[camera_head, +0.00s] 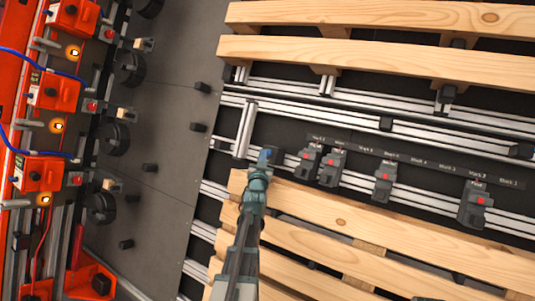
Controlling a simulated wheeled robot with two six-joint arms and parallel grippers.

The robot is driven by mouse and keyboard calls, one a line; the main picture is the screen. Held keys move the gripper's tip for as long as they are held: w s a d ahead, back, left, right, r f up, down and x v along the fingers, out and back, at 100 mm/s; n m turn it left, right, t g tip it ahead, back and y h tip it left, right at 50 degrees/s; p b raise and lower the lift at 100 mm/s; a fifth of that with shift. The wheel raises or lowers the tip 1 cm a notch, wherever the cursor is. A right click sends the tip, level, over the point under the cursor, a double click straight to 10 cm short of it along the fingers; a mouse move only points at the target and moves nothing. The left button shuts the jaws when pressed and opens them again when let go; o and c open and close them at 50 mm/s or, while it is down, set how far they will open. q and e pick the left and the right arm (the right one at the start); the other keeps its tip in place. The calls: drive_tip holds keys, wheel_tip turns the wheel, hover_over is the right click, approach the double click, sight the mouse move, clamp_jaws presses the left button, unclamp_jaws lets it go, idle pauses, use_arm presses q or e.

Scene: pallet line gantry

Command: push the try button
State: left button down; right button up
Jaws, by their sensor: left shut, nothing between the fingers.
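Several grey button units with red tops stand in a row on an aluminium rail. They include a left unit (309,162), the one beside it (332,167), a middle unit (384,181) and a right unit (475,205). Small labels sit behind them, too small to read surely, so I cannot tell which is the try button. My left gripper (265,157) is shut and empty, just left of the left unit, with its arm coming up from the bottom. Whether its tip touches anything is unclear. My right gripper is not in view.
Wooden pallet slats lie behind (375,58) and in front (400,238) of the rails. Orange machine units (53,90) with lit lamps, cables and black knobs line the left side. A dark grey floor plate (165,110) with small black pegs lies between.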

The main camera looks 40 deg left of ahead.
use_arm(q)
drive_tip(key=shift+w+f, duration=0.1)
drive_tip(key=shift+w, duration=0.05)
idle(0.5)
drive_tip(key=shift+w, duration=0.15)
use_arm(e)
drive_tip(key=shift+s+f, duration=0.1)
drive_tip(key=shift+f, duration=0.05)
